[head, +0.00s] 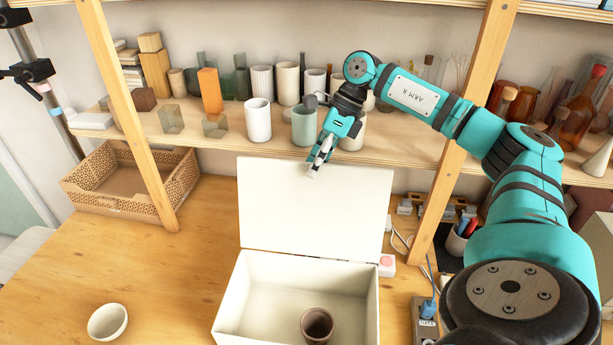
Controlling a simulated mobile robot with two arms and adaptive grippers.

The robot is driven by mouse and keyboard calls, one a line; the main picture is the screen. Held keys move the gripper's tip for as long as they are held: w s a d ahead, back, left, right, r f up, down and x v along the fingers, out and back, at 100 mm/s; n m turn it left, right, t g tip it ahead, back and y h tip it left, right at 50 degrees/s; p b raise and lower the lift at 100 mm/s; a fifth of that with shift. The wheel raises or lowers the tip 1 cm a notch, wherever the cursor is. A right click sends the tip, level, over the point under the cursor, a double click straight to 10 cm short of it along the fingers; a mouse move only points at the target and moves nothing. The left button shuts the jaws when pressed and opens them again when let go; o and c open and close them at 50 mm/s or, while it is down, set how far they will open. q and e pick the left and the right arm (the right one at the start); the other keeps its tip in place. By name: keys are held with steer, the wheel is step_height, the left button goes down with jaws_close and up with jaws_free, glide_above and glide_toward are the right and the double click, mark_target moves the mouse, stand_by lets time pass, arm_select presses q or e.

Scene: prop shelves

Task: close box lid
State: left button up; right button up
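A white box (229,312) stands on the wooden table with its lid (315,210) raised and leaning back, so the box is open. A dark brown cup (317,325) stands inside the box towards the front right. My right gripper (314,172) is at the top edge of the lid, near its middle, pointing down. Its fingers look close together, but the view is too small to tell whether they are shut or touch the lid. My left gripper is not in view.
A small white bowl (107,321) stands on the table at left; a wicker basket (105,180) is behind it. A shelf (390,140) with cups and vases runs behind the lid. A power strip (424,318) lies right of the box. The left table area is mostly clear.

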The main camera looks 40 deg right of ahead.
mark_target(307, 182)
steer(key=p+x, duration=0.1)
steer(key=x, duration=0.3)
steer(key=shift+w+d+f, duration=0.1)
steer(key=shift+w, duration=0.05)
steer(key=shift+a+f, duration=0.35)
steer(key=shift+f, duration=0.1)
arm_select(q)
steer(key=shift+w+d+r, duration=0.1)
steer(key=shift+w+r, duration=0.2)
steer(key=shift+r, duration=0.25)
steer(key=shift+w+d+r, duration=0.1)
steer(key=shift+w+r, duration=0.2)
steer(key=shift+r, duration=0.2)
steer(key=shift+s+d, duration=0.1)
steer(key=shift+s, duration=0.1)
arm_select(e)
steer(key=shift+d, duration=0.1)
jaws_close()
